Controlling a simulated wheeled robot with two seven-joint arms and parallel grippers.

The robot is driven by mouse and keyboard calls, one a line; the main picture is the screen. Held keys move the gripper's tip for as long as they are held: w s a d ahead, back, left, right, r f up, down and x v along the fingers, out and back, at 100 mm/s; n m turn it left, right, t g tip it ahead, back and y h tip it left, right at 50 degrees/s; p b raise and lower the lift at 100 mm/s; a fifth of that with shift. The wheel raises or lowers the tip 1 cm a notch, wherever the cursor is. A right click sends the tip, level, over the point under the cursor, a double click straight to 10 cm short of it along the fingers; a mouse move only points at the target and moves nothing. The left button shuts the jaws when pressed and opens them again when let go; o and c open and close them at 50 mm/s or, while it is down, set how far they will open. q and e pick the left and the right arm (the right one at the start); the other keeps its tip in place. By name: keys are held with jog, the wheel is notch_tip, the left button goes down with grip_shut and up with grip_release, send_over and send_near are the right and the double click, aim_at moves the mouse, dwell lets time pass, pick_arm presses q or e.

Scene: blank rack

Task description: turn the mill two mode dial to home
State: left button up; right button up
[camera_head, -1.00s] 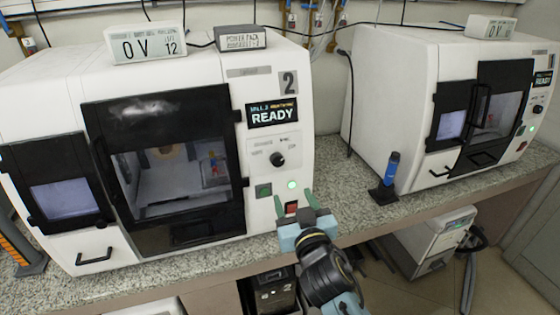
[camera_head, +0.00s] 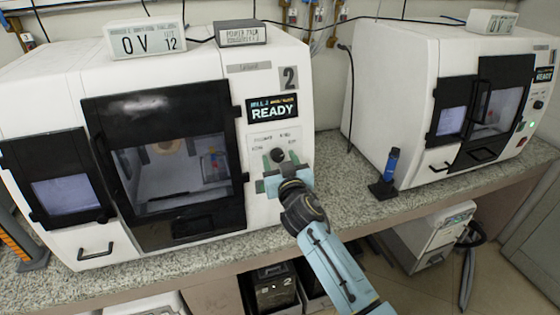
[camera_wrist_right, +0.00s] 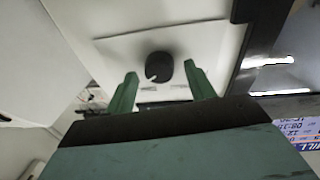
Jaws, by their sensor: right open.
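The mill marked 2 (camera_head: 200,85) stands at the left, its display (camera_head: 272,112) reading READY. Its black round mode dial (camera_head: 278,155) sits on the panel below the display, with small labels around it. The dial also shows in the right wrist view (camera_wrist_right: 159,67), just beyond the fingertips, with a pale pointer mark. My right gripper (camera_head: 277,168) is open in front of the panel, its fingers on either side of the dial's line but apart from it. The gripper hides the buttons below the dial. My left gripper is not in view.
A second mill (camera_head: 420,90) stands at the right. A blue bottle-like item (camera_head: 391,165) on a black base stands on the speckled counter (camera_head: 345,180) between the mills. The mill's black door (camera_head: 165,150) lies left of the dial. White boxes rest on top.

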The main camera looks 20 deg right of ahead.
jog(key=c, duration=1)
jog(key=shift+o, duration=0.2)
